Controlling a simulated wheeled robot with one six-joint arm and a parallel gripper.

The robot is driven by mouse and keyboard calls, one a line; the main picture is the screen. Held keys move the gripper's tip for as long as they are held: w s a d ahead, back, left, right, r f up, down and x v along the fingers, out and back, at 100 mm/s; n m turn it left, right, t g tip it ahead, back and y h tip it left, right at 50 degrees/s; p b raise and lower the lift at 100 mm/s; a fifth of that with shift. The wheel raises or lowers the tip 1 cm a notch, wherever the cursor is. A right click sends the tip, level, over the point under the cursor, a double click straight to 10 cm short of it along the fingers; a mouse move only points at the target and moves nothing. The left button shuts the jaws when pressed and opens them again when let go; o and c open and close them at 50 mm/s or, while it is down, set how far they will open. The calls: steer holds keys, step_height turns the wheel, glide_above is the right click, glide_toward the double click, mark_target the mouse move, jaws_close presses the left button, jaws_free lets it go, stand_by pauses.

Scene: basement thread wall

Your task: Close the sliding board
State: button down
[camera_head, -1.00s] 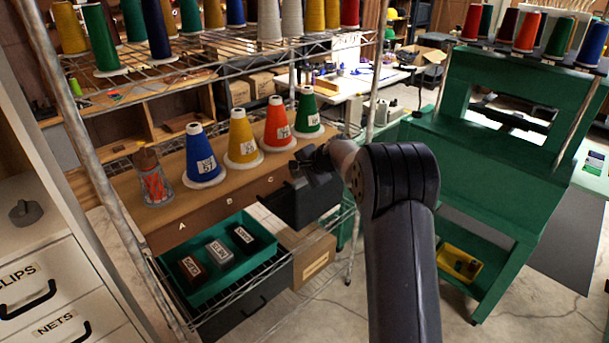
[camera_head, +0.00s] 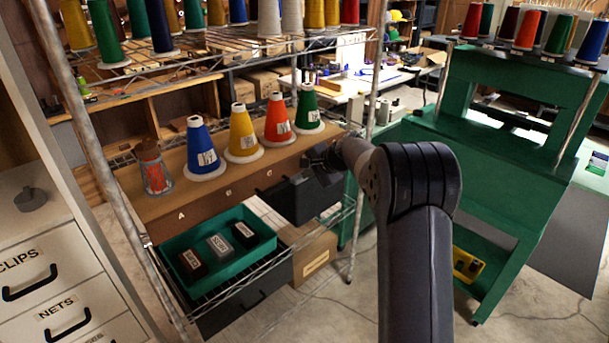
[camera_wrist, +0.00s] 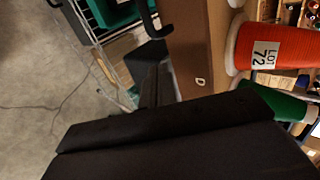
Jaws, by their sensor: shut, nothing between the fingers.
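My gripper (camera_head: 298,197) is dark, shut and empty, just right of the letter C. It hides the board's right end in the head view. In the wrist view my gripper (camera_wrist: 157,75) lies left of the board face; contact is unclear.
A red-netted cone (camera_head: 154,174) and blue, yellow, orange and green thread cones stand above the board. A green tray (camera_head: 196,284) with several small labelled blocks sits below, beside a cardboard box (camera_head: 316,258). A green machine (camera_head: 490,150) stands at right. Open floor lies between.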

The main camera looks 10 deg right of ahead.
steer(key=b+v, duration=0.1)
steer(key=v, duration=0.7)
steer(key=shift+d+r, duration=0.15)
steer(key=shift+r, duration=0.25)
steer(key=shift+s, duration=0.1)
